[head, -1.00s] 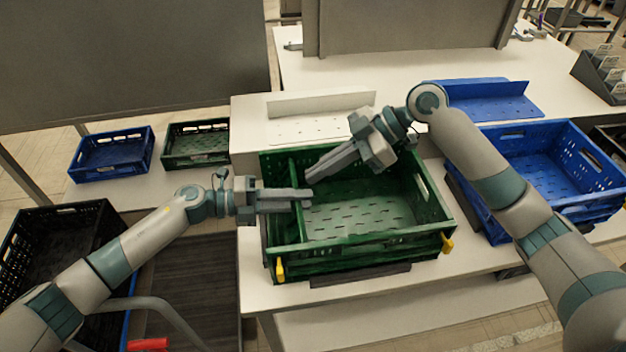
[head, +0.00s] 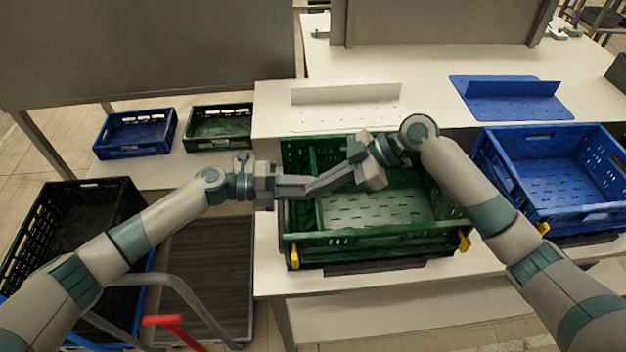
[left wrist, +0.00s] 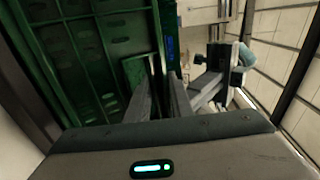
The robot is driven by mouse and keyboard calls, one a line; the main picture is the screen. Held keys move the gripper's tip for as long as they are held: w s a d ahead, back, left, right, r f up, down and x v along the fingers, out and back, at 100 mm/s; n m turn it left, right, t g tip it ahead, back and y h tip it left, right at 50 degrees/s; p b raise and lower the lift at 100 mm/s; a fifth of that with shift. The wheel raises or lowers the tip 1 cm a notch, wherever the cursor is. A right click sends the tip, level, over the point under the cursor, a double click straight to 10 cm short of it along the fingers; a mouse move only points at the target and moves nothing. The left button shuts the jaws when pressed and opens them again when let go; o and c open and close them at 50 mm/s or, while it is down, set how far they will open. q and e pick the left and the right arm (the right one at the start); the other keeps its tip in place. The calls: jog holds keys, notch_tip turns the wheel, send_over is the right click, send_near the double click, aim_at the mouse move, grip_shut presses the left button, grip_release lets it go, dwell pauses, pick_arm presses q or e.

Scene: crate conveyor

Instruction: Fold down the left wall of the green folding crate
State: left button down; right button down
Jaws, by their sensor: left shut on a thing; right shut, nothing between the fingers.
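The green folding crate (head: 390,247) stands on the white table in the head view. Its left wall (head: 315,158) leans inward, with its top edge inside the crate's left side. My left gripper (head: 306,187) reaches in from the left and is shut on this wall. The left wrist view shows the dark green wall (left wrist: 157,60) between its fingers. My right gripper (head: 320,186) is shut and empty, slanting down to the left over the crate. Its fingers overlap the left fingers in the head view, so I cannot tell if they touch.
A blue crate (head: 595,212) stands to the right, with a blue panel (head: 512,85) behind it. A white panel (head: 345,92) lies behind the green crate. A black crate (head: 90,192) is at the left. Yellow latches (head: 464,241) sit at the green crate's front corners.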

pick_arm(q)
jog(key=shift+a+f, duration=0.15)
jog(key=shift+f, duration=0.1)
pick_arm(e)
jog(key=shift+d+f, duration=0.1)
jog(key=shift+d, duration=0.05)
pick_arm(q)
jog(key=shift+w+a+r, duration=0.1)
jog(key=shift+w, duration=0.05)
pick_arm(e)
jog(key=shift+w+d+f, duration=0.1)
jog(key=shift+d+f, duration=0.6)
jog(key=shift+d, duration=0.25)
pick_arm(q)
jog(key=c, duration=1.9)
grip_release()
jog(key=shift+r, duration=0.1)
jog(key=shift+a, duration=0.1)
jog(key=shift+w+a+r, duration=0.1)
jog(key=shift+w+a, duration=0.05)
jog(key=shift+a, duration=0.35)
jog(key=a, duration=0.3)
jog(key=a+r, duration=0.1)
jog(key=a, duration=0.6)
jog(key=shift+s+r, duration=0.15)
jog(key=shift+s, duration=0.1)
pick_arm(e)
jog(key=shift+a+r, duration=0.25)
jog(key=shift+a, duration=0.1)
